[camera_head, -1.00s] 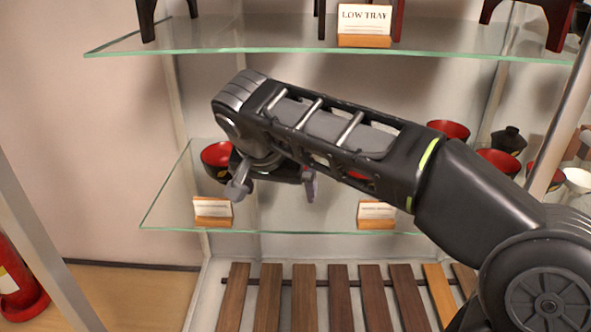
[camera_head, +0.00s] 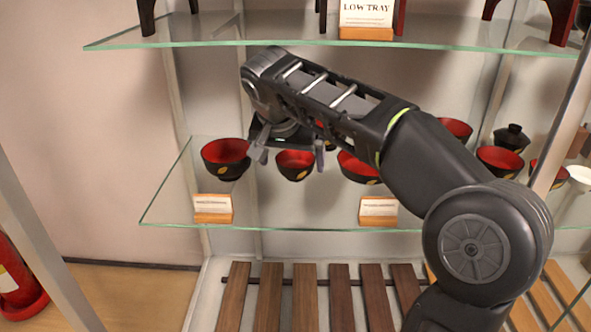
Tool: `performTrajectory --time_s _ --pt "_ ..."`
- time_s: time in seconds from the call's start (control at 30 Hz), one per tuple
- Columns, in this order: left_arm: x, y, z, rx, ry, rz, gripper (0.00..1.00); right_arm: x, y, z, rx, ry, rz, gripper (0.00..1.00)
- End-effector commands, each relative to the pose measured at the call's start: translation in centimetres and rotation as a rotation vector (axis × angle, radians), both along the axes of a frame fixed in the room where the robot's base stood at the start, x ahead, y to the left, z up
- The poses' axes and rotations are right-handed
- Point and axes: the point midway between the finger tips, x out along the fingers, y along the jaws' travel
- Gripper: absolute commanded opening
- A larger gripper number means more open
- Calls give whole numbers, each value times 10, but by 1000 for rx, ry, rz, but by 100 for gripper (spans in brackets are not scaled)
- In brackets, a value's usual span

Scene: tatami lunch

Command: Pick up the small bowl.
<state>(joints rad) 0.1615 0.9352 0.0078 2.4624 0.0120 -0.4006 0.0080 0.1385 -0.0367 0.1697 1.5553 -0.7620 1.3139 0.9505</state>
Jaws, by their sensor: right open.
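The small bowl (camera_head: 296,171), black outside and red inside with a gold mark, sits upright on the middle glass shelf (camera_head: 270,215). My right gripper (camera_head: 289,156) is open and empty, with its fingers pointing down. One finger shows to the left of the small bowl's rim and one to the right. The wrist hangs above and partly hides the rear of the bowl. I cannot tell whether the fingers touch it or are still in front of it. My left gripper is not in view.
A larger black-and-red bowl (camera_head: 222,170) stands close on the left, another bowl (camera_head: 357,172) on the right, partly behind my arm. Label cards (camera_head: 212,208) stand along the front edge. The upper glass shelf (camera_head: 220,35) is above. A lidded black pot (camera_head: 511,138) is right.

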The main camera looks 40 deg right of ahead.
Motion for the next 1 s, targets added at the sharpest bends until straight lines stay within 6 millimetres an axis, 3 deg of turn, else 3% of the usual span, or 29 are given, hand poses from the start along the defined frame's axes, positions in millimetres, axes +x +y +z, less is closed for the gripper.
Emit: performTrajectory --time_s 0.17,0.3,0.4,0.5,1.0 --pt "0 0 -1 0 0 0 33 6 -7 -1 1 0 -1 100" --pt "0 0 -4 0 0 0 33 19 -24 -2 0 1 -3 100" --pt "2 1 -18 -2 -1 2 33 24 -30 -21 0 3 -1 100" --pt "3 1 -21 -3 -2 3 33 27 -34 -27 0 1 0 100" --pt "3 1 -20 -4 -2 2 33 28 -35 -26 0 0 0 100"
